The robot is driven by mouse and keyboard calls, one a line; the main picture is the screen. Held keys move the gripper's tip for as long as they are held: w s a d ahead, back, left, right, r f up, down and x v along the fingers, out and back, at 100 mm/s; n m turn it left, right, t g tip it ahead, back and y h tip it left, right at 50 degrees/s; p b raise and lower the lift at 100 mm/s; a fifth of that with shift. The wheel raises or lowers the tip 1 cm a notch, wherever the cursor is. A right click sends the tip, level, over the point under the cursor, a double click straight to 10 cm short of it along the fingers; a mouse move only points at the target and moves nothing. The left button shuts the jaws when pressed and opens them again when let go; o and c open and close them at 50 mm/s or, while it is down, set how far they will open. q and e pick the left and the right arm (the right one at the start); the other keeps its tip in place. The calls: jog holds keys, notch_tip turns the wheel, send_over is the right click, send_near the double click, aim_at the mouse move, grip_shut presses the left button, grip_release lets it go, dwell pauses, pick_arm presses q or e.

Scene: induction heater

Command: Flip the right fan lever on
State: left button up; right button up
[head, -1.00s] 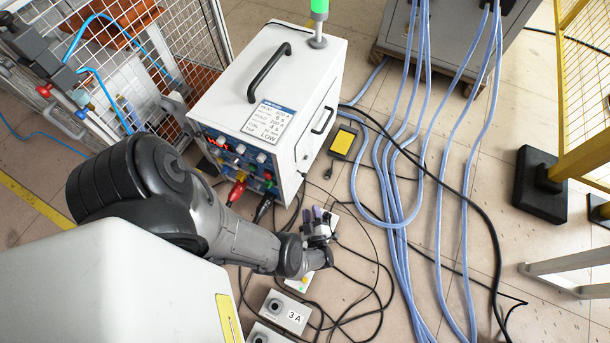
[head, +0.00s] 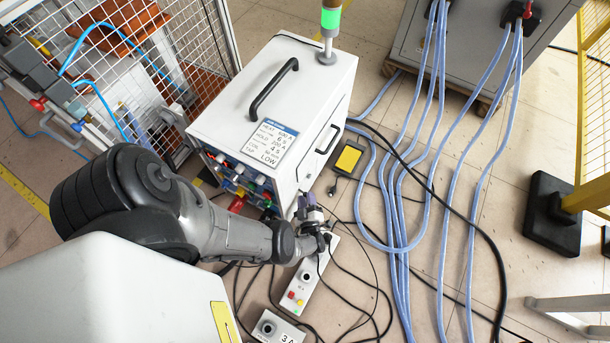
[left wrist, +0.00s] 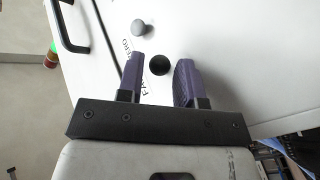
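The white heater cabinet (head: 312,92) stands at upper centre in the head view. My left gripper (head: 310,208) is low beside its right-hand side. In the left wrist view, a white panel carries a black round knob (left wrist: 159,65) and a grey round knob (left wrist: 139,28). Partly hidden lettering beginning "FA" is printed near the black knob. My left gripper's purple fingers (left wrist: 161,66) are open, with the black knob showing between the tips; I cannot tell how far beyond them it is. Which knob is the right fan lever is unclear. My right gripper is not in view.
A button box (head: 301,287) and a second grey box (head: 273,328) lie on the floor near my left arm. Black cables and blue hoses (head: 395,210) run across the floor to the right. A yellow-and-black pad (head: 347,160) lies beside the cabinet. A wire-mesh fence (head: 110,50) is at left.

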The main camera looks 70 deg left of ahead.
aim_at(305, 195)
pick_arm(q)
jog(key=shift+w+a, duration=0.15)
jog(key=shift+a, duration=0.1)
jog(key=shift+d, duration=0.15)
grip_shut()
jog(key=shift+s+r+n+t+h+p, duration=0.15)
jog(key=shift+r+n+h+p, duration=0.7)
jog(key=shift+p, duration=0.9)
jog(key=shift+r+n+t+h+p, duration=0.1)
jog(key=shift+r+n+h+p, duration=0.3)
jog(key=shift+n+h+p, duration=1.1)
jog(key=shift+s+r+n+t+h+p, duration=0.15)
jog(key=shift+r+n+h+p, duration=0.6)
jog(key=shift+p, duration=1.25)
jog(key=shift+f, duration=0.15)
